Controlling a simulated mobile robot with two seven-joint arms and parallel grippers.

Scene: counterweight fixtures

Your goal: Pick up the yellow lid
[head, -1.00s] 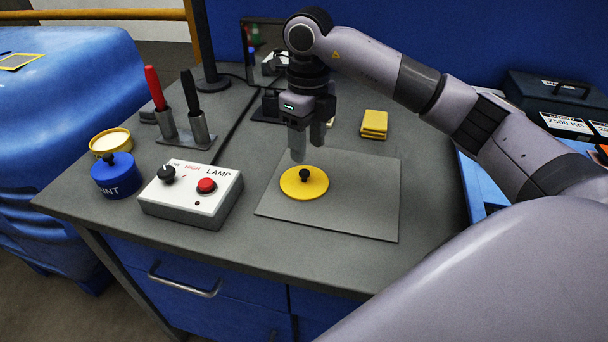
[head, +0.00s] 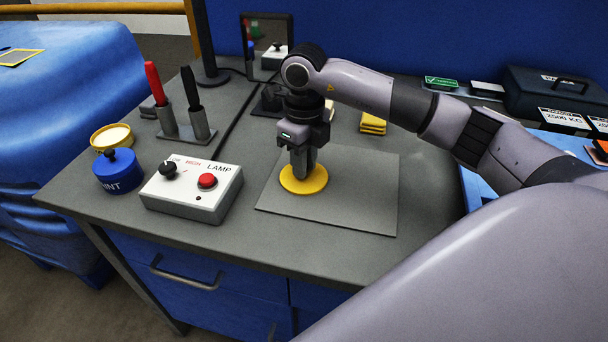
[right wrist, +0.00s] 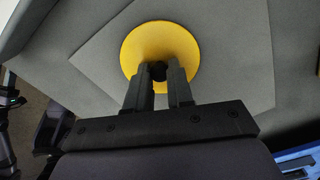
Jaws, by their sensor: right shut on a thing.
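The yellow lid (head: 304,181) is a round disc on the grey mat (head: 365,200). In the right wrist view the lid (right wrist: 150,40) shows its black knob (right wrist: 157,71) between my fingertips. My right gripper (head: 303,172) points straight down over the lid's middle and is shut on the knob. It also shows in the right wrist view (right wrist: 160,80). In the head view the fingers hide the knob. The lid looks flat on the mat; I see no gap under it.
A lamp control box (head: 192,190) with a red button stands left of the mat. Further left are a blue paint pot (head: 118,172), an open yellow tin (head: 111,137) and a holder with red and black markers (head: 187,132). Yellow pads (head: 373,124) lie behind the mat.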

